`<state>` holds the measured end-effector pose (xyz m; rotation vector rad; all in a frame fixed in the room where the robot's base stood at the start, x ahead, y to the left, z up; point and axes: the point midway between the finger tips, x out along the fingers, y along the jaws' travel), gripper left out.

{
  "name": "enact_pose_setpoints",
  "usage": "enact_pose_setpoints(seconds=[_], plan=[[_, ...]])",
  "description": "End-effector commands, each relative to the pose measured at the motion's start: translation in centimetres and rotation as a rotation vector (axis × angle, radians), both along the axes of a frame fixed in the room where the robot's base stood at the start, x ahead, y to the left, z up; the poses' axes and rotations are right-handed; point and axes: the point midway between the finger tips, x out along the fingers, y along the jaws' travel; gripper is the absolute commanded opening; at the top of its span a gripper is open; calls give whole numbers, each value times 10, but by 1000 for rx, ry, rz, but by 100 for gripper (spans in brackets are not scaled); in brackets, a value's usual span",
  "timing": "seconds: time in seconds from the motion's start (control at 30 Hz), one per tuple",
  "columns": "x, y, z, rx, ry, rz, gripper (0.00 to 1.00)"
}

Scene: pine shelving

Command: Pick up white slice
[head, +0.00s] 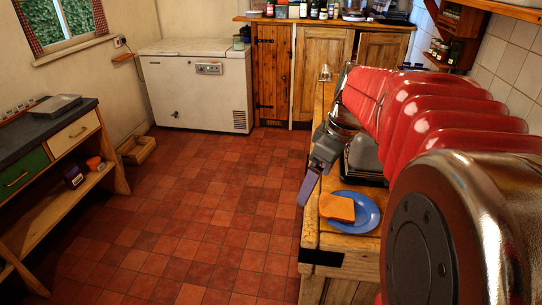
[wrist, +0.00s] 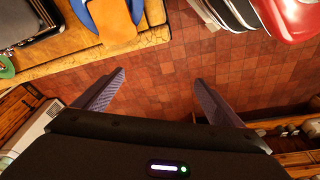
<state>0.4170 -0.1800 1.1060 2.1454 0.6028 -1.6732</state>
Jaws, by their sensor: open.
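A square orange-tan slice (head: 337,207) lies on a blue plate (head: 369,216) on the wooden counter; I see no clearly white slice. In the wrist view the slice (wrist: 112,22) and part of the blue plate (wrist: 82,12) are at the top edge, partly cut off. My gripper (head: 306,192) hangs at the counter's left edge, to the left of the plate and apart from it. In the wrist view its two fingers (wrist: 159,78) are spread, with only floor tiles between them.
A dark and metal appliance (head: 364,158) stands on the counter just behind the plate. A white chest freezer (head: 196,88) and wooden cupboards (head: 322,70) line the back. A workbench (head: 50,150) stands at the left. The tiled floor (head: 200,200) between is clear.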

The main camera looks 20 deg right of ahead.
Motion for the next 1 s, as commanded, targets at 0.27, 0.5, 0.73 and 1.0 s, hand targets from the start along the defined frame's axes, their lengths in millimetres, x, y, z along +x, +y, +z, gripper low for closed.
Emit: enact_pose_setpoints(seconds=[0.27, 0.5, 0.73, 1.0], plan=[[14, -82, -19, 52, -4, 165, 90], [11, -153, -41, 96, -51, 313, 90], [5, -191, -55, 115, -95, 401, 90], [4, -195, -55, 114, -101, 415, 90]])
